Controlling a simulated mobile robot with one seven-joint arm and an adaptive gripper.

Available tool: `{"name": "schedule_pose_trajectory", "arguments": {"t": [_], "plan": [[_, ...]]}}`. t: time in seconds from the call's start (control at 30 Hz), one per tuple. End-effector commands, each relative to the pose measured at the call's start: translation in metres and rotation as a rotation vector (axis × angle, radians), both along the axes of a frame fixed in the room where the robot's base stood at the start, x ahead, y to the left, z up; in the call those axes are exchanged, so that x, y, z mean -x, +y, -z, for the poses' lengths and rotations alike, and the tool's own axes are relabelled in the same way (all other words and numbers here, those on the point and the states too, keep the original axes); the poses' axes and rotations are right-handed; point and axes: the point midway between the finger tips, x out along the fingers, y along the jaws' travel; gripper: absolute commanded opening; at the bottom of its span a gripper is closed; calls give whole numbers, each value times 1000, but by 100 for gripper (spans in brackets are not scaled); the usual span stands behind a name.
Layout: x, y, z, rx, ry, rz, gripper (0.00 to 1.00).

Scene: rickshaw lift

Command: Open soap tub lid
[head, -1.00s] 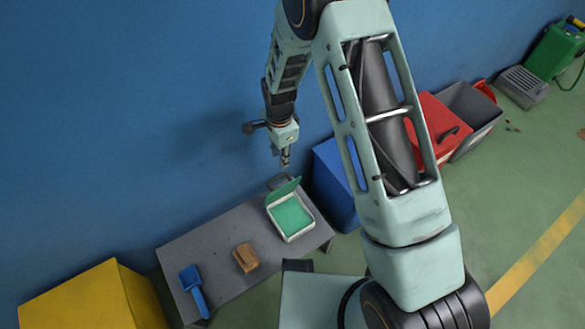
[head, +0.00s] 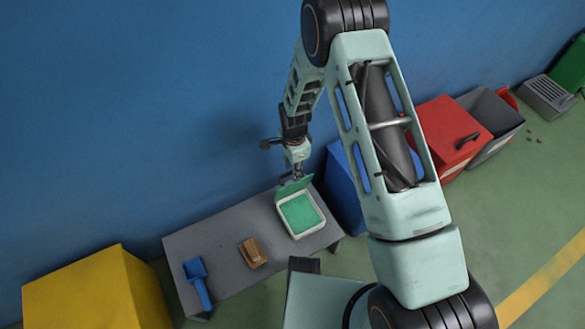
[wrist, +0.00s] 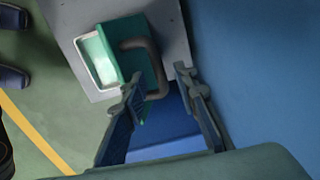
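The soap tub (head: 321,222) is a white square tub with a green inside, on the right end of the grey bench. Its green lid (head: 294,188) stands raised at the tub's wall-side edge. In the wrist view the lid (wrist: 135,82) carries a dark, curved handle (wrist: 155,62) on its outer face. My gripper (head: 297,178) is just behind the lid, pointing down. In the wrist view my gripper (wrist: 158,80) is open, and the handle shows between its fingertips. I cannot tell whether a finger touches the handle or lid.
On the grey bench (head: 220,245) lie a wooden brush or block (head: 252,253) and a blue scoop (head: 198,283). A blue box (head: 343,190) stands close right of the bench. A yellow box (head: 80,295) stands left. The blue wall (head: 130,120) is close behind my gripper.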

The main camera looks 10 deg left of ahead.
Motion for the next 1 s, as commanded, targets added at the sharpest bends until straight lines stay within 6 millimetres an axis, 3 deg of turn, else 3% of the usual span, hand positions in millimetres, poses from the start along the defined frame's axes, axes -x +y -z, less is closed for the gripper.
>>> {"name": "schedule_pose_trajectory", "arguments": {"t": [0.07,0.3,0.7,1.0], "plan": [[0,0,0,0,0,0,26],[0,0,0,0,0,0,0],[-2,1,1,0,0,0,0],[-35,27,13,-1,-4,-1,0]]}}
